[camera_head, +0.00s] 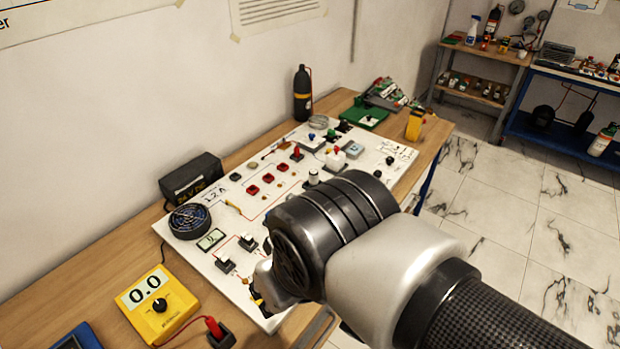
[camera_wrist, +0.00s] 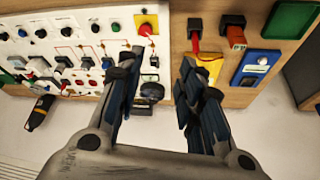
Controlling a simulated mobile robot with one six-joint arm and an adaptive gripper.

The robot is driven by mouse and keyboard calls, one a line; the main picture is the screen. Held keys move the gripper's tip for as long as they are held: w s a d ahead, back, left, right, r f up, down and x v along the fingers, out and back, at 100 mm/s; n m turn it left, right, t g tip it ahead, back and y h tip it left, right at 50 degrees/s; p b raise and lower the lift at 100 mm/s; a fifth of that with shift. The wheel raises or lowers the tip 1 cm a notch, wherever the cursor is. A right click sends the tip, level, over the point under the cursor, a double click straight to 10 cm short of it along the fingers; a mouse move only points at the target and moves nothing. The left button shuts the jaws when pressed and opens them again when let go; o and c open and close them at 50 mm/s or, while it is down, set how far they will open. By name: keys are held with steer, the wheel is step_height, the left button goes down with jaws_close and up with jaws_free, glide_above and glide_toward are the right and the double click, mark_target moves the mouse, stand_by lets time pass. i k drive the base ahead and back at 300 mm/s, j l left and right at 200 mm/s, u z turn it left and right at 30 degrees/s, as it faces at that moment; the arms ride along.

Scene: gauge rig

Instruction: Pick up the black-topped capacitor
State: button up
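I cannot pick out the black-topped capacitor for certain. A small upright white cylinder (camera_head: 314,177) with a darker top stands on the white board (camera_head: 205,262), and several black-topped parts on pale bases, such as one near the board's left end (camera_head: 226,262), are also there. The board shows at left in the wrist view (camera_wrist: 62,45), with several black knobs. My gripper (camera_wrist: 158,72) is open and empty in the wrist view, its fingers apart above the board's meter end. In the head view my wrist hides most of it and part of the board.
A yellow meter (camera_head: 157,302) reading 0.0 lies left of the board. A black box (camera_head: 190,178) and round fan (camera_head: 189,221) stand by the wall. A black bottle (camera_head: 303,93), green board (camera_head: 363,117) and yellow item (camera_head: 415,124) stand at the far end. Tiled floor lies right.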

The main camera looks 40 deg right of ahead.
mark_target(313, 173)
steer(key=i+l, duration=0.1)
steer(key=l, duration=0.3)
steer(key=i+l, duration=0.15)
steer(key=l, duration=0.3)
steer(key=i+l+u, duration=0.1)
steer(key=l, duration=0.3)
steer(key=i+l, duration=0.1)
steer(key=l, duration=0.35)
steer(key=i+l, duration=0.1)
steer(key=l, duration=0.35)
steer(key=i+l, duration=0.15)
steer(key=l, duration=0.25)
steer(key=u, duration=0.05)
